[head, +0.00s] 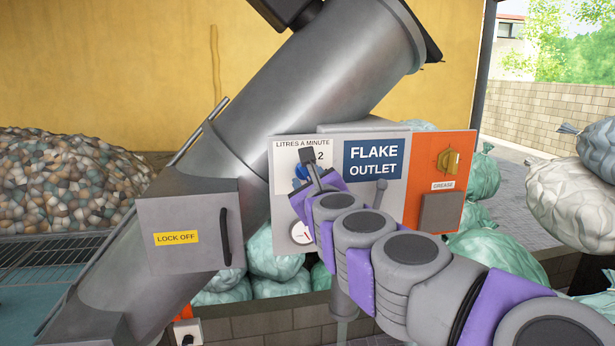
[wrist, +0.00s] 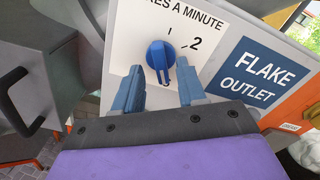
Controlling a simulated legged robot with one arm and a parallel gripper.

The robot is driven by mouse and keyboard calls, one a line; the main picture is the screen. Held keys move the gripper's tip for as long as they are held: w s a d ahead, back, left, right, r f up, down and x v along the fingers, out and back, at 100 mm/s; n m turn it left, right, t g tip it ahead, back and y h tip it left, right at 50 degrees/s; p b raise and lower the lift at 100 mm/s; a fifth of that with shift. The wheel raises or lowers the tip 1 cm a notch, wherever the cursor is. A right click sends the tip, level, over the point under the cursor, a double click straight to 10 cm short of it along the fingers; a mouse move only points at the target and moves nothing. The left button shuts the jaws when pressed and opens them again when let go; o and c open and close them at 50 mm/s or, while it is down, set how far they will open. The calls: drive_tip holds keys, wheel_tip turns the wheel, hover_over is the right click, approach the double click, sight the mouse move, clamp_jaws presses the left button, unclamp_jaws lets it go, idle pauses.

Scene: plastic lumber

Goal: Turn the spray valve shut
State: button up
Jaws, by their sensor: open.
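The blue spray valve knob (wrist: 160,54) is on a white panel marked "LITRES A MINUTE", with a 2 at its upper right. Its raised grip runs roughly up and down in the wrist view, tilted slightly. In the head view the knob (head: 299,173) is partly hidden behind my gripper (head: 310,167). In the wrist view my gripper (wrist: 159,84) is open, with one blue finger to the lower left of the knob and the other to its lower right. The fingers appear not to be closed on the knob. Whether they touch it I cannot tell.
A "FLAKE OUTLET" sign (head: 373,161) and an orange panel with a yellow grease knob (head: 448,161) are to the right. A round gauge (head: 301,232) is below the valve. A grey "LOCK OFF" box (head: 190,222) with a black handle stands close at left.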

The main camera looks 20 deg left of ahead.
drive_tip(key=shift+x, duration=0.8)
drive_tip(key=shift+s, duration=0.1)
drive_tip(key=shift+c, duration=0.3)
clamp_jaws()
